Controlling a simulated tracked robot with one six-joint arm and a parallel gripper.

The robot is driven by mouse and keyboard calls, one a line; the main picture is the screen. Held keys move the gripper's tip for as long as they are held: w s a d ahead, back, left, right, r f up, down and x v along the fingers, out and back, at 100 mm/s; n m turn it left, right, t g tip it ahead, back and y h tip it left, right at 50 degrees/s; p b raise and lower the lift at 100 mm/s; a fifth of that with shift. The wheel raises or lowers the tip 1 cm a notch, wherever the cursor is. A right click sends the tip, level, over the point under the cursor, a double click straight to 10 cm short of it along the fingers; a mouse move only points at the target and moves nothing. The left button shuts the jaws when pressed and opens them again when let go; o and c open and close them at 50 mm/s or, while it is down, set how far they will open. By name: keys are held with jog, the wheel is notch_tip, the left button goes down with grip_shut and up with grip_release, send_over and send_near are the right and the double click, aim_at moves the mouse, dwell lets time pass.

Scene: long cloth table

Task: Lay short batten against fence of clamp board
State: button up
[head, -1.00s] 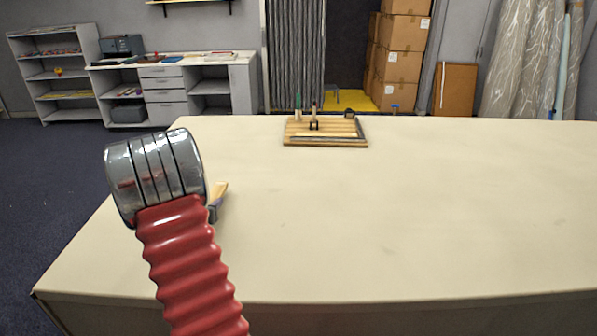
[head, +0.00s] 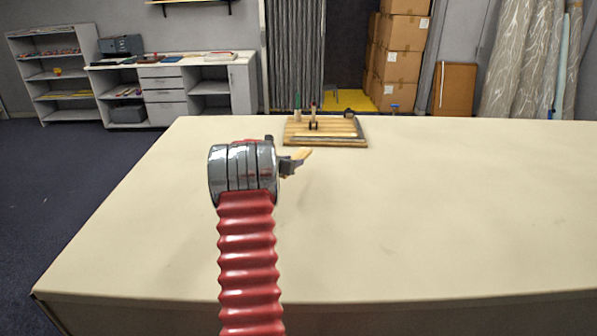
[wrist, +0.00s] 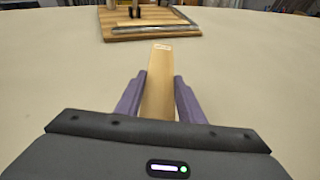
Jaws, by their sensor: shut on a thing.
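My gripper (wrist: 158,100) is shut on the short batten (wrist: 160,75), a pale wooden strip that points forward from between the purple fingers. In the head view the batten (head: 302,154) shows as a small pale end beyond my gripper (head: 290,163), which is partly hidden by my wrist. The clamp board (head: 326,144) lies on the far part of the table, beyond and to the right of my gripper. Its metal fence (wrist: 150,29) runs along the near side in the wrist view. The batten is apart from the board, with bare cloth between them.
The long cloth table (head: 430,220) is clear to the right and in front of the board. Upright clamp parts (head: 313,112) stand on the board. A small blue-topped item (head: 395,107) is at the table's far edge.

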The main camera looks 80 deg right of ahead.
jog(key=d+r, duration=0.1)
jog(key=w+r, duration=0.1)
jog(key=r, duration=0.1)
jog(key=shift+w+d+r+n+t, duration=0.1)
jog(key=shift+w+d+n+t, duration=0.1)
jog(key=shift+d+n+t, duration=0.15)
jog(key=shift+w+f+t, duration=0.15)
jog(key=shift+f+t, duration=0.05)
jog(key=shift+t, duration=0.05)
jog(key=shift+f, duration=0.1)
send_over(289, 180)
jog(key=shift+f, duration=3.05)
jog(key=shift+f, duration=0.1)
jog(key=shift+f, duration=1.8)
